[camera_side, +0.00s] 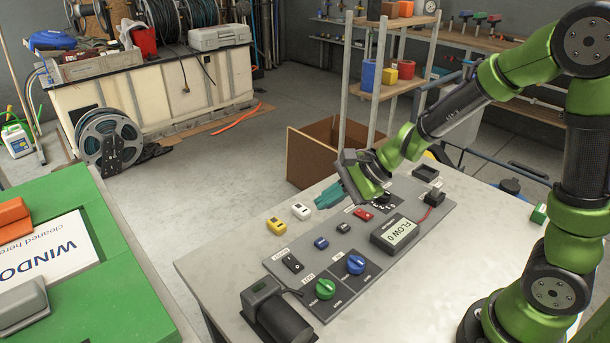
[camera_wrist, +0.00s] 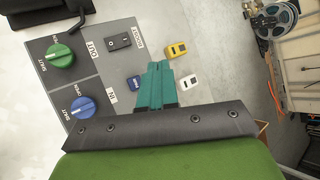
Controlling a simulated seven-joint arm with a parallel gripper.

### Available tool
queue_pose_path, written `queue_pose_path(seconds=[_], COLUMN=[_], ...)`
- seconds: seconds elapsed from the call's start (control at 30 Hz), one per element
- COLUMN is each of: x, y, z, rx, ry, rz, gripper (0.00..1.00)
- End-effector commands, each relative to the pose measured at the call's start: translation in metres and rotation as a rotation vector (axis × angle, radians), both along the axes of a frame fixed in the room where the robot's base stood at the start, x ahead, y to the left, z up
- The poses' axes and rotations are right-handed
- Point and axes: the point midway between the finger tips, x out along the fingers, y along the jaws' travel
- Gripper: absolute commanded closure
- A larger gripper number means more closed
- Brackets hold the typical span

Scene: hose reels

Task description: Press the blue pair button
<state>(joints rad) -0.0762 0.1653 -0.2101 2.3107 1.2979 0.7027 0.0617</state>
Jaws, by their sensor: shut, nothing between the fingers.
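The blue button (camera_side: 321,243) sits on the grey control panel (camera_side: 372,238), in a row with a black button (camera_side: 344,227) and a red button (camera_side: 362,214). In the wrist view the blue button (camera_wrist: 134,83) lies just left of my fingertips. My gripper (camera_side: 322,202) has its teal fingers shut and empty. It hangs above the far edge of the panel, apart from the blue button. The closed fingers also show in the wrist view (camera_wrist: 159,66). The black and red buttons are hidden there.
A yellow piece (camera_side: 276,226) and a white piece (camera_side: 301,211) lie just beyond the panel. A green knob (camera_side: 325,289), a blue knob (camera_side: 355,264), a black rocker switch (camera_side: 292,264) and a flow meter (camera_side: 395,234) stand on the panel. A dark cylinder device (camera_side: 275,312) sits at the near edge.

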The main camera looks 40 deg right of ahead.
Motion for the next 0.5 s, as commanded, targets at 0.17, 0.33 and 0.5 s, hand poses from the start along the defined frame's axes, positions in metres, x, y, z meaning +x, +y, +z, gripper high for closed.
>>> queue_pose_path(seconds=[0.17, 0.33, 0.5], x=[-0.001, -0.001, -0.001], y=[0.0, 0.0, 0.0], z=[-0.022, -0.047, -0.068], rx=[0.001, 0.001, 0.001], ry=[0.007, 0.007, 0.006], rz=[-0.002, -0.001, -0.001], gripper=[1.0, 1.0, 1.0])
